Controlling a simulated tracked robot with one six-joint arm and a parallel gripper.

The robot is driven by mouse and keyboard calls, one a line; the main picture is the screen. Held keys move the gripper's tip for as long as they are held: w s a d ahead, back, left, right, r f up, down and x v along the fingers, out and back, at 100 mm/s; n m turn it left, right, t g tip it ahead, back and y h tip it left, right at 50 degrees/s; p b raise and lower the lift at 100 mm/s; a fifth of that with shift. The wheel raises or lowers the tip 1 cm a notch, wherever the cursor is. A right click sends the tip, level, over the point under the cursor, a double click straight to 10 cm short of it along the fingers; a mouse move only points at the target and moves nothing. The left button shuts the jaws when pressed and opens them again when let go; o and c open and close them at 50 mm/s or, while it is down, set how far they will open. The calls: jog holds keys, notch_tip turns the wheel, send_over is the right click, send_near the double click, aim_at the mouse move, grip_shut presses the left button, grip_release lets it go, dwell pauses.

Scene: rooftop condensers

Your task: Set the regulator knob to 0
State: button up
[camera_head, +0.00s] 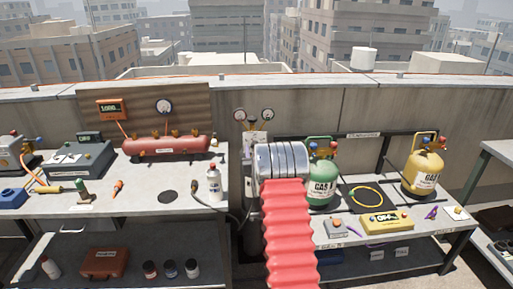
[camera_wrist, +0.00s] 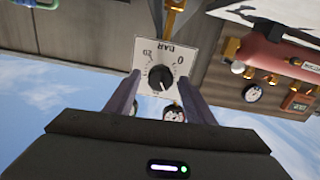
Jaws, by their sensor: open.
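The regulator knob (camera_wrist: 160,78) is black and round, on a white plate (camera_wrist: 150,52) marked BAR. The wrist view shows the scene upside down, with the 0 at the plate's right and another number at its left. A pale mark on the knob seems to point toward the picture's bottom; its exact setting is hard to read. My gripper (camera_wrist: 158,76) is open, its fingers on either side of the knob in the picture; I cannot tell whether they touch it. In the head view the plate (camera_head: 256,140) shows partly above my arm, which hides the gripper and knob.
A green gas cylinder (camera_head: 322,175) stands close to the right of my arm. A white bottle (camera_head: 214,184) and a red manifold (camera_head: 168,146) are on the left bench. A yellow cylinder (camera_head: 423,172) stands farther right.

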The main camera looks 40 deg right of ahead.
jog(key=shift+x, duration=0.95)
jog(key=c, duration=1.1)
jog(key=shift+o, duration=0.2)
jog(key=shift+d, duration=0.2)
jog(key=shift+a, duration=0.1)
